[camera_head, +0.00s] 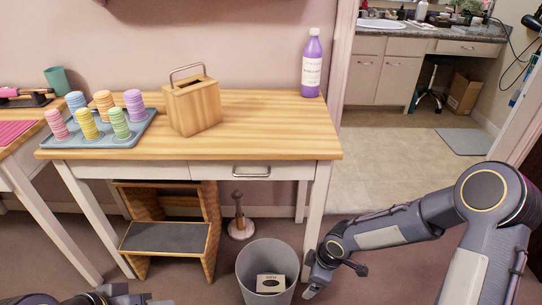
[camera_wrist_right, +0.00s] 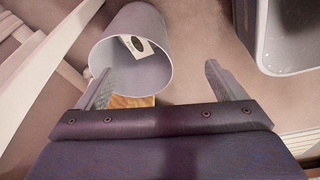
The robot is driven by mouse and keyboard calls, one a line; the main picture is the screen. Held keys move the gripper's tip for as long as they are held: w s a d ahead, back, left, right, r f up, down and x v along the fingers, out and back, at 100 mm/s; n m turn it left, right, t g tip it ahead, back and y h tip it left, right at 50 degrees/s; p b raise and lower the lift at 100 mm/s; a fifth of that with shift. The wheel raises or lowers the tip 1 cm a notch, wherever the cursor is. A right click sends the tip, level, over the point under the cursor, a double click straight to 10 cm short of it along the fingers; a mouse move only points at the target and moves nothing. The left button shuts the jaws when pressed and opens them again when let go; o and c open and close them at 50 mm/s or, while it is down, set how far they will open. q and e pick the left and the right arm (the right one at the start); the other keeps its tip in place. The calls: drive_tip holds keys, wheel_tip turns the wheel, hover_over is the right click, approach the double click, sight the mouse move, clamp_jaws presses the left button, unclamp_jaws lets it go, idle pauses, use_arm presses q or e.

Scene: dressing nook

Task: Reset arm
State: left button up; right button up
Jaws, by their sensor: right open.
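My right arm comes in from the right in the head view, and its gripper (camera_head: 316,284) points down beside the grey bin (camera_head: 264,254), just to its right. In the right wrist view my right gripper (camera_wrist_right: 160,72) has its two fingers wide apart with nothing between them. The bin (camera_wrist_right: 150,75) shows beyond the fingers, with a white box (camera_wrist_right: 138,46) inside; this box (camera_head: 270,283) also shows in the head view. Part of my left arm shows at the bottom left edge of the head view, mostly cut off; its jaws cannot be made out.
A wooden table (camera_head: 260,125) holds a tray (camera_head: 92,145) with several coloured stacks, a wooden box with a handle (camera_head: 193,104) and a purple bottle (camera_head: 312,64). A step stool (camera_head: 165,238) and a plunger-like stand (camera_head: 240,222) are below. A pale container (camera_wrist_right: 290,65) is at the upper right of the wrist view.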

drive_tip(key=s+d+r+m+t+h, duration=0.1)
drive_tip(key=s+d+r+m, duration=0.3)
drive_tip(key=r, duration=0.4)
drive_tip(key=s+d+r+m+t+h, duration=0.1)
drive_tip(key=s+d+r+m, duration=0.25)
drive_tip(key=d+r, duration=0.3)
drive_tip(key=s+a+r+m+t+y, duration=0.2)
drive_tip(key=s+r+m+t+y, duration=0.1)
drive_tip(key=s+r+m, duration=0.75)
wheel_tip(320, 180, up, 26)
drive_tip(key=s+n+p, duration=0.1)
drive_tip(key=n+p, duration=0.1)
drive_tip(key=p, duration=2.6)
drive_tip(key=shift+s+d+r+g+p, duration=0.2)
drive_tip(key=shift+s+r+g+p, duration=0.05)
drive_tip(key=shift+g+p, duration=0.1)
